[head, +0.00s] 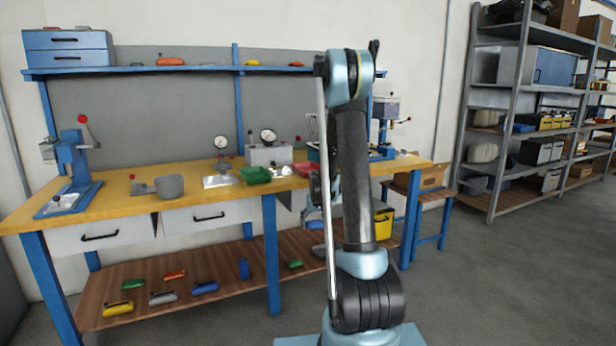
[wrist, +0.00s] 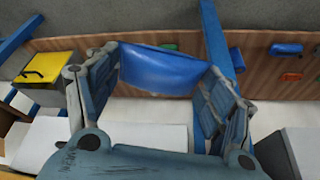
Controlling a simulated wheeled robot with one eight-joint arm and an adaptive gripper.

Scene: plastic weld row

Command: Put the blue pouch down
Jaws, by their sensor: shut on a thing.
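The blue pouch (wrist: 160,72) is held between the two fingers of my gripper (wrist: 165,75) in the wrist view. The fingers are spread at its left and right sides and the pouch spans the gap between them. The pouch looks glossy and soft-cornered. Below it in the wrist view lie a pale surface and, beyond, the wooden lower shelf. In the head view my own arm stands in front of this area, so the gripper and pouch are mostly hidden there.
A yellow-topped workbench (head: 110,209) carries a grey bowl (head: 169,186), a green tray (head: 256,175) and gauges. Its lower shelf (head: 240,283) holds several small coloured items with bare room between. A yellow bin (head: 383,224) stands right of my arm. Storage racks (head: 515,172) stand at right.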

